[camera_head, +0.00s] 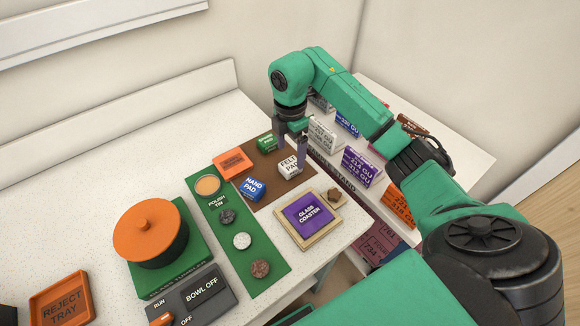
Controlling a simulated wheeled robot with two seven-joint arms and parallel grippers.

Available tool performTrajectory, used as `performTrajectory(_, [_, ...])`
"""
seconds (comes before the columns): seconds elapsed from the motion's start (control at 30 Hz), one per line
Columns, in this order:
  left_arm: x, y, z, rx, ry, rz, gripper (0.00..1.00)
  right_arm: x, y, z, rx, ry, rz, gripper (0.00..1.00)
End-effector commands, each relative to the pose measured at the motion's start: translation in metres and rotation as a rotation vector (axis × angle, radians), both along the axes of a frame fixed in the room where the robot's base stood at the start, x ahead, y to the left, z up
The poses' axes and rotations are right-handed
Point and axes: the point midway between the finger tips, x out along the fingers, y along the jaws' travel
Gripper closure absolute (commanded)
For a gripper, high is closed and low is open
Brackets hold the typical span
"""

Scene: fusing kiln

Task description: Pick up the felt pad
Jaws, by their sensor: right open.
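The felt pad (289,168) is a small white block with dark lettering, lying on the brown mat (262,195) in the middle of the view. My right gripper (291,150) points down just above it, its dark fingers apart. One finger shows at the pad's right side and the other at its upper left. I cannot tell whether either finger touches the pad. My left gripper is out of view.
A blue hand pad (252,189), an orange block (233,163) and a green block (267,143) lie close by. A purple glass coaster (308,213) sits in a wooden frame. Labelled blocks crowd the stand at right.

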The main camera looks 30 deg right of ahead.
Motion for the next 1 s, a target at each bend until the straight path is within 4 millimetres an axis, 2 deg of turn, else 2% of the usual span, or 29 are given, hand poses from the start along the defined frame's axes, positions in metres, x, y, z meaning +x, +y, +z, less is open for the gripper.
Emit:
performTrajectory(0.2, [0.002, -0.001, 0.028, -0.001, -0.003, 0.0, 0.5, -0.003, 0.001, -0.028, 0.003, 0.006, 0.001, 0.09])
performTrajectory(0.33, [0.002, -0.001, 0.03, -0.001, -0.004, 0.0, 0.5, -0.002, 0.001, -0.052, 0.003, 0.001, 0.001, 0.09])
performTrajectory(0.53, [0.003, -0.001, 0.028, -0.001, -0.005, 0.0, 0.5, -0.001, 0.001, -0.057, 0.002, -0.004, 0.003, 0.09])
performTrajectory(0.57, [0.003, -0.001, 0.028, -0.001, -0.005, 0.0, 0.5, -0.001, 0.001, -0.057, 0.002, -0.004, 0.003, 0.13])
performTrajectory(0.7, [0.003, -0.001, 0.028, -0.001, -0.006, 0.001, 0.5, -0.001, 0.001, -0.057, 0.001, -0.003, 0.002, 0.66])
performTrajectory(0.8, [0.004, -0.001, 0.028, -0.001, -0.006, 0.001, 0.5, -0.001, 0.001, -0.056, 0.001, -0.003, 0.002, 0.98])
performTrajectory(1.0, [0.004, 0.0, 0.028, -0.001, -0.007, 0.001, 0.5, -0.001, 0.001, -0.056, 0.003, -0.004, 0.002, 0.99])
